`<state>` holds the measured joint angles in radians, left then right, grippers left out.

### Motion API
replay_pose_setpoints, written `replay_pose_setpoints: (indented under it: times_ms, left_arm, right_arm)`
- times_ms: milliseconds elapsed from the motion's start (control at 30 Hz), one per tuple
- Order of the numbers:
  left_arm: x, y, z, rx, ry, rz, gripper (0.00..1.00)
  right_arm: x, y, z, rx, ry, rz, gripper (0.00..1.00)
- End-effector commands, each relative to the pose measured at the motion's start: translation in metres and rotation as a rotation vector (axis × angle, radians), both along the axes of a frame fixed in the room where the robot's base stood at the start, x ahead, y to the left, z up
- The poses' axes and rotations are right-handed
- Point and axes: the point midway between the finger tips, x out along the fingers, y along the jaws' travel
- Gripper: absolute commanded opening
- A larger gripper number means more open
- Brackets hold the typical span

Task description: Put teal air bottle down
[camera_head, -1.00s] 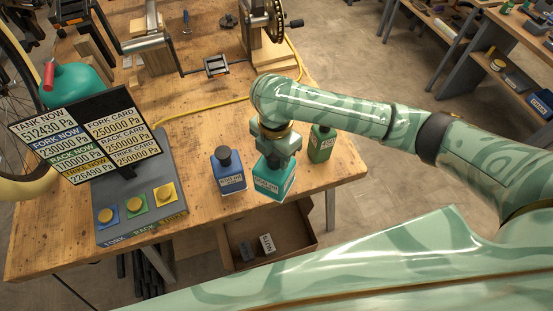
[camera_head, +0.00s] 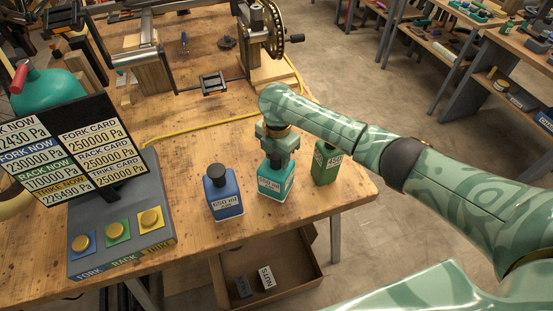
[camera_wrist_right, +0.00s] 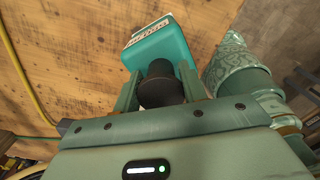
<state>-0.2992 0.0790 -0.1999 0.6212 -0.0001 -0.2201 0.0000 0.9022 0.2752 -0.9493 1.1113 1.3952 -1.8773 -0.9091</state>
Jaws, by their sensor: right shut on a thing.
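The teal air bottle (camera_head: 275,182) is upright at the bench's front right, between the blue bottle (camera_head: 224,194) and the green bottle (camera_head: 326,162). My right gripper (camera_head: 277,158) comes from above and is shut on its dark neck. In the right wrist view, the teal bottle (camera_wrist_right: 163,45) shows its label, and its dark cap sits between the fingers of the right gripper (camera_wrist_right: 158,88). Its base looks to be on or just above the wood; I cannot tell whether it touches. My left gripper is not in view.
A console with yellow buttons (camera_head: 119,227) and a pressure display (camera_head: 80,150) stands on the left of the workbench (camera_head: 190,262). A yellow hose (camera_head: 190,129) runs behind the bottles. An open drawer (camera_head: 300,285) lies below the front edge. Clear wood lies behind the blue bottle.

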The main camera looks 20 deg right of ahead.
Motion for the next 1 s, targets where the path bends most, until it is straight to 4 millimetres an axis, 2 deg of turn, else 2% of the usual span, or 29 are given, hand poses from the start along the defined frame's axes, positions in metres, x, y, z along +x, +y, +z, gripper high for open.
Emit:
replay_pose_setpoints:
  times_ms: [33,400,433,500,833,1000]
  left_arm:
    - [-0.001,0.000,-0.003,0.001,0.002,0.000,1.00]
    - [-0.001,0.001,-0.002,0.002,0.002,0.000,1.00]
    - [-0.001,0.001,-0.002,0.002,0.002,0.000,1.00]
    - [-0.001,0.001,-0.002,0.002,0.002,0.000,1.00]
    - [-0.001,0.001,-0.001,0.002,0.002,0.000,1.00]
    - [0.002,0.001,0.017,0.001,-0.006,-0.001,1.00]
  right_arm:
    - [0.000,0.000,-0.005,0.001,-0.001,0.000,0.00]
    - [0.000,0.000,-0.007,-0.001,-0.002,0.001,0.00]
    - [0.000,0.000,-0.007,-0.001,-0.002,0.001,0.50]
    - [0.000,0.000,-0.006,-0.001,-0.002,0.001,0.63]
    - [0.001,0.000,-0.001,0.000,-0.004,0.000,0.63]
    - [0.001,0.000,0.033,0.001,-0.007,0.001,0.63]
